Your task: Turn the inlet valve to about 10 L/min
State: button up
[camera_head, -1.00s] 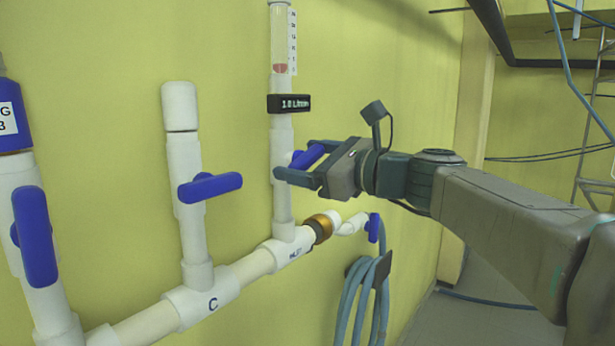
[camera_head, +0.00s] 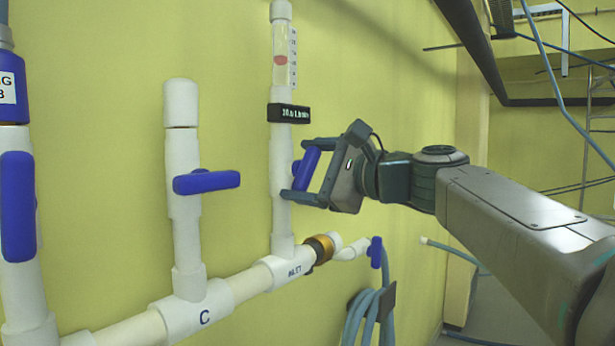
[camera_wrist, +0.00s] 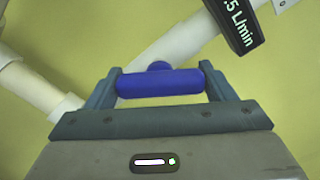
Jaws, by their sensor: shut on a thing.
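The inlet valve's blue handle (camera_head: 307,168) is on the white vertical pipe (camera_head: 282,225) above the tee marked INLET. It stands steep, leaning slightly right at the top. My gripper (camera_head: 300,170) is shut on this handle, one finger at each end; the wrist view also shows the handle (camera_wrist: 160,84) between the fingers. Above it is a black flow display (camera_head: 289,113). Its digits are hard to read in the head view; in the wrist view the display (camera_wrist: 238,22) is cut off and shows ".5 L/min". A red float (camera_head: 281,60) sits in the clear tube above.
A second blue valve handle (camera_head: 207,182) lies across pipe C, to the left. Another blue handle (camera_head: 18,205) stands upright at the far left. A blue hose (camera_head: 368,318) hangs coiled below my gripper, by a small blue valve (camera_head: 376,252). The yellow wall is close behind the pipes.

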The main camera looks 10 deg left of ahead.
jog(key=shift+f, duration=0.1)
dwell(0.3)
jog(key=o, duration=1)
jog(key=shift+s+d, duration=0.1)
jog(key=b+v, duration=0.2)
jog(key=v, duration=1.1)
jog(key=shift+s+d, duration=0.1)
jog(key=shift+d, duration=0.2)
jog(key=s+d+f+n+g+h+p, duration=0.1)
jog(key=s+d+f+n+h+p, duration=0.2)
jog(key=f, duration=0.7)
jog(key=s+d+f+n+g+h, duration=0.1)
jog(key=d+f+h, duration=0.3)
jog(key=f, duration=0.6)
jog(key=s+d+f+n+h+p, duration=0.2)
jog(key=f+h, duration=0.3)
jog(key=f, duration=0.5)
jog(key=s+d+f+n+h, duration=0.1)
jog(key=s+d+f, duration=0.1)
jog(key=f, duration=0.1)
jog(key=s+d+f+n+g+h, duration=0.1)
jog(key=s+d+f+n+h, duration=0.1)
jog(key=s+d+f, duration=0.1)
jog(key=s+d+f+n+g+h+p, duration=0.1)
jog(key=s+d+f+n, duration=0.1)
jog(key=f, duration=0.1)
jog(key=shift+s+d+f+h, duration=0.25)
jog(key=shift+d+f+h, duration=0.05)
jog(key=shift+d+f, duration=0.1)
